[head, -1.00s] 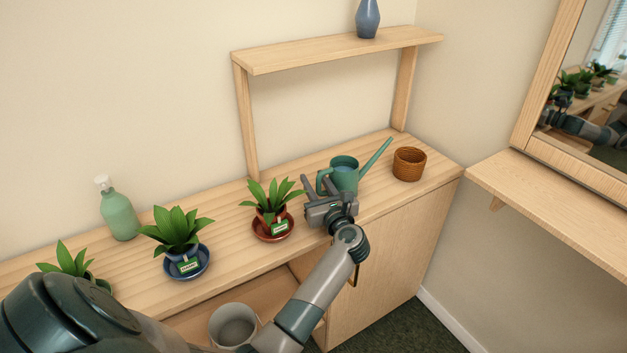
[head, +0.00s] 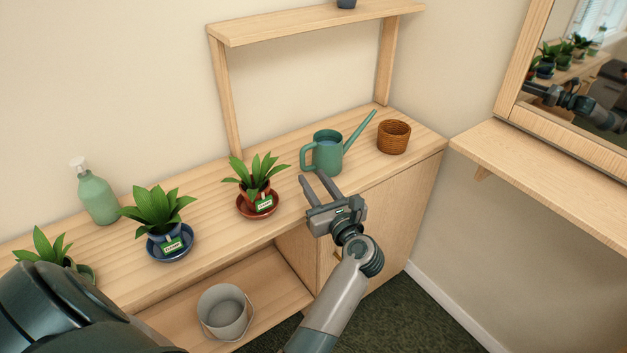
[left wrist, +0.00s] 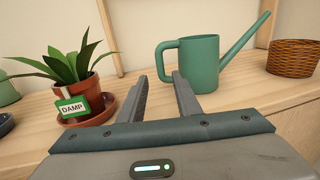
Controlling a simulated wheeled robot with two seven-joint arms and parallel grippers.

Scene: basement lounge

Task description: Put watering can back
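The green watering can (head: 327,153) stands upright on the wooden counter under the raised shelf, its spout pointing right and its handle to the left. It also shows in the left wrist view (left wrist: 198,62), just beyond my fingers. My left gripper (head: 316,188) is open and empty, in front of the can at the counter's front edge, with its fingers pointing toward the can. In the left wrist view a gap shows between the two fingers (left wrist: 158,95), and they look apart from the can. My right gripper is not in view.
A plant in a red pot (head: 257,205) with a "DAMP" tag stands left of the can, a wicker pot (head: 394,137) right. A blue-potted plant (head: 168,240) and green bottle (head: 97,197) stand further left. A grey bucket (head: 223,312) sits on the lower shelf.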

